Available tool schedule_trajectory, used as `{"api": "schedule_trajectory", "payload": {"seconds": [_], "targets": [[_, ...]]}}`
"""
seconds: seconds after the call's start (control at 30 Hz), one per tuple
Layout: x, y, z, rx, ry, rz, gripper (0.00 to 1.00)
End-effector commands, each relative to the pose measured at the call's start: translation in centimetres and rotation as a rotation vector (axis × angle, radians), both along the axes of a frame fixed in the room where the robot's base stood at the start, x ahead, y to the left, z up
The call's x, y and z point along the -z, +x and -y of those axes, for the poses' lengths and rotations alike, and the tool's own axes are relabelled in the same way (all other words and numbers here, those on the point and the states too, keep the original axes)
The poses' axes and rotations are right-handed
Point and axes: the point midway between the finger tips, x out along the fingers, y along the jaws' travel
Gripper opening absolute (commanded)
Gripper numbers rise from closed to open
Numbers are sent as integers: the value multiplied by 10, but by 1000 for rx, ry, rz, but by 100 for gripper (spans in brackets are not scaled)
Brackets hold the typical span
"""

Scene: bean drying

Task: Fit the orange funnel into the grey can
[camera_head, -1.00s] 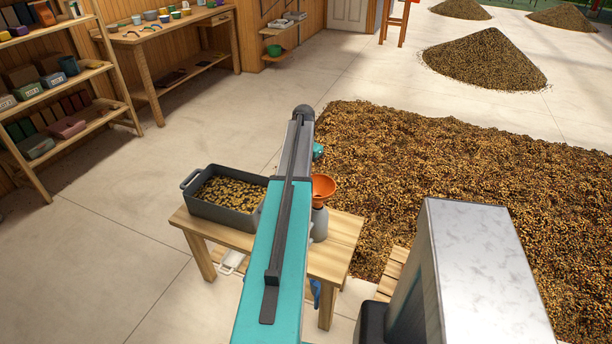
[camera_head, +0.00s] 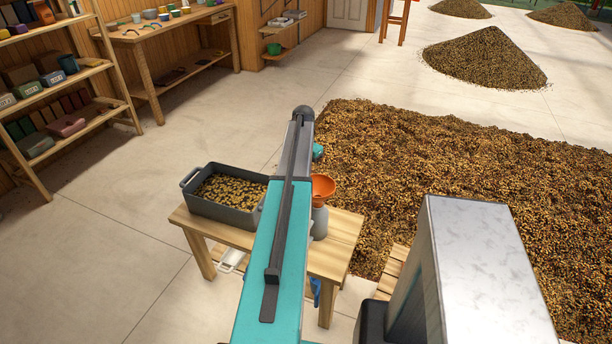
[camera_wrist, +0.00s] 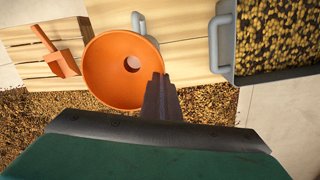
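The orange funnel (camera_head: 323,187) shows just right of my arm in the head view, directly over the grey can (camera_head: 319,224). In the wrist view the funnel (camera_wrist: 108,72) is seen from above, mouth up, with its hole visible. My gripper (camera_wrist: 158,84) has its dark fingers close together on the funnel's right rim. The can (camera_wrist: 151,38) shows only in part behind the funnel, with its handle at the top. The funnel hides the can's mouth, so I cannot tell how deep the spout sits. My arm hides the gripper in the head view.
The wooden table (camera_head: 335,259) carries the can and a grey tub (camera_head: 222,213) of beans left of my arm. An orange scoop (camera_wrist: 64,62) lies on a slatted wooden surface (camera_wrist: 22,60) at left in the wrist view. Beans (camera_head: 450,190) cover the floor beyond the table.

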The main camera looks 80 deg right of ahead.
Motion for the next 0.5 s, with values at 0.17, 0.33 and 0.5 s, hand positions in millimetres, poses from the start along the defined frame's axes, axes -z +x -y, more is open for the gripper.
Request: {"api": "schedule_trajectory", "payload": {"seconds": [0.17, 0.33, 0.5], "targets": [[4, 0, -1, 0, 3, -1, 0], [7, -1, -1, 1, 4, 0, 0], [9, 0, -1, 1, 3, -1, 0]]}}
